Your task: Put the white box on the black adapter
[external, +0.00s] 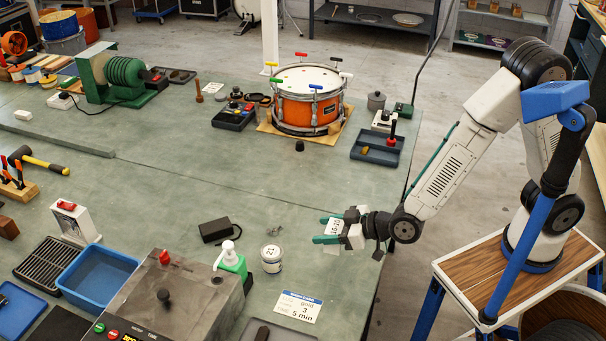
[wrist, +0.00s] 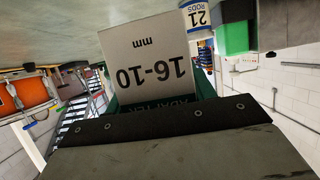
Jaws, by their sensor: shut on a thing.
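The white box (wrist: 150,50) fills the middle of the wrist view, with "16-10 mm" printed on it upside down. In the external view it shows as a small white piece (external: 335,223) between the teal fingers. My gripper (external: 327,231) is shut on it, near the right edge of the green bench. The black adapter (external: 214,230), a small dark block with a cord, lies on the bench to the left of my gripper. The adapter and the box are apart. I cannot make out the adapter in the wrist view.
A white jar (external: 271,258) and a green pump bottle (external: 232,262) stand in front of the adapter. A printed card (external: 298,306) lies nearer. An orange drum (external: 308,98) stands farther back. The bench between adapter and drum is mostly clear.

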